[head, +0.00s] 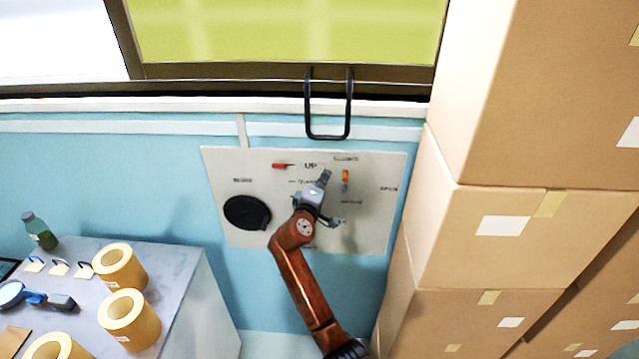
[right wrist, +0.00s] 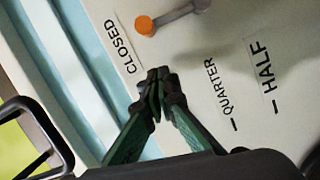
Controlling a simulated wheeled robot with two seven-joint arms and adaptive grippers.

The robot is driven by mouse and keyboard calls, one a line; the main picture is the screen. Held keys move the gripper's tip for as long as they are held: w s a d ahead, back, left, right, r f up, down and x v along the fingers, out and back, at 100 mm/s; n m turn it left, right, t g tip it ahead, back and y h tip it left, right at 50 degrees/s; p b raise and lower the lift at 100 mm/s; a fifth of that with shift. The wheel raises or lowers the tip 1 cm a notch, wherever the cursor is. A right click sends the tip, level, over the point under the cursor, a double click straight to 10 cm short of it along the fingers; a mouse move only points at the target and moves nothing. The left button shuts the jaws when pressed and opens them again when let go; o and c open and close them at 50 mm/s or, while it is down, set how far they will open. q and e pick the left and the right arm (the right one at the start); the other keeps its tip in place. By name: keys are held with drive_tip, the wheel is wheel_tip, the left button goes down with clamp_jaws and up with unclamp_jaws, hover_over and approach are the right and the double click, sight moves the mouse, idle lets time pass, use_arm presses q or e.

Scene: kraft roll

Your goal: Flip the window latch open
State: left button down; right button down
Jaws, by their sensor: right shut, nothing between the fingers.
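A wall panel (head: 375,225) carries a short grey lever with an orange tip (head: 345,174), which I take for the latch. It points up at a label that reads CLOSED in the right wrist view, where the orange tip (right wrist: 146,25) shows at the top. My right gripper (head: 326,173) is just left of the lever in the head view. Its fingertips (right wrist: 160,82) are together, empty, and appear apart from the lever. The wrist view also shows the labels QUARTER (right wrist: 222,88) and HALF (right wrist: 262,75). My left gripper is not in view.
A black loop handle (head: 328,135) hangs from the window frame above the panel. The panel also holds a red lever (head: 283,166) and a black round knob (head: 246,212). Stacked boxes (head: 490,240) stand close on the right. A table with tape rolls (head: 120,267) is at lower left.

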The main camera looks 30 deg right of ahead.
drive_tip(key=s+d, duration=0.1)
drive_tip(key=s+d+f+p, duration=0.1)
drive_tip(key=shift+d, duration=0.4)
